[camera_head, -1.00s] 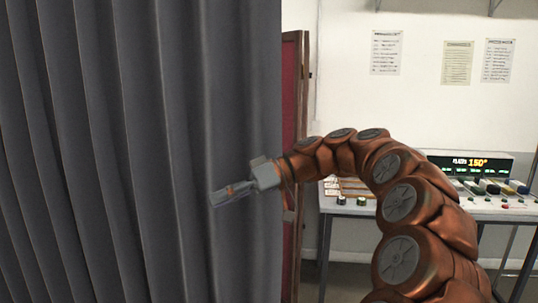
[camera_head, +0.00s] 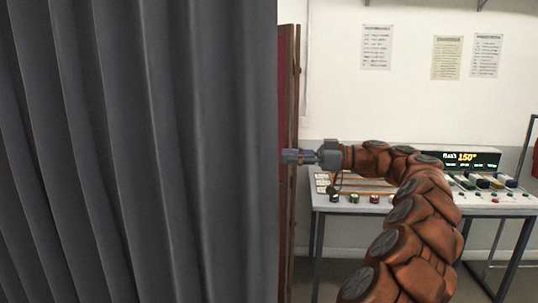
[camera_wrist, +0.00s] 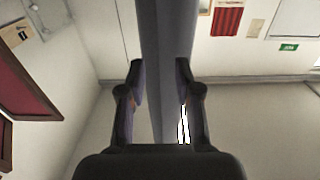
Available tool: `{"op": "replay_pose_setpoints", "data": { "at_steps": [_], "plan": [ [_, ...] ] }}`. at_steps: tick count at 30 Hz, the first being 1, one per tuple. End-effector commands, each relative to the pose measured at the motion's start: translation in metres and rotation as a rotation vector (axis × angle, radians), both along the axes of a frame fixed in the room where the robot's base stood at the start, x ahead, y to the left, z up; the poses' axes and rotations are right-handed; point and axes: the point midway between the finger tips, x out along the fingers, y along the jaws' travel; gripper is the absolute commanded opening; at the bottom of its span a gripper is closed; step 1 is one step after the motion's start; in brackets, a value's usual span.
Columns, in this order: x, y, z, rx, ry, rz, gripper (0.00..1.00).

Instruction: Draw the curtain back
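The dark grey pleated curtain (camera_head: 140,150) hangs across the left half of the head view. Its right edge is straight and upright. My gripper (camera_head: 286,156) points left, with its fingertips at or just beside that edge. In the wrist view the curtain's edge (camera_wrist: 165,40) is a narrow grey upright strip, seen end-on. It lines up with the gap between the two dark fingers of my gripper (camera_wrist: 160,75). The fingers are apart, with the gripper open. I cannot tell whether they touch the cloth or how far around it they reach.
A reddish wooden-framed panel (camera_head: 289,215) stands just behind the curtain's edge. A table (camera_head: 430,208) with a control desk and lit display (camera_head: 459,159) stands at the right, behind my arm. Paper sheets (camera_head: 447,57) hang on the white wall.

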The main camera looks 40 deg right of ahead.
Motion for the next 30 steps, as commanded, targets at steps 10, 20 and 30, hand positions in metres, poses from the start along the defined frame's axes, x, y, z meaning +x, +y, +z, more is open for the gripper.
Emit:
{"op": "replay_pose_setpoints", "data": {
  "at_steps": [10,20,30],
  "plan": [
    [0.026,0.031,0.002,0.0,0.001,0.003,0.33],
    [0.036,0.043,0.0,0.001,0.001,0.002,0.33],
    [0.037,0.043,0.0,-0.001,0.001,0.002,0.23]
  ]
}}
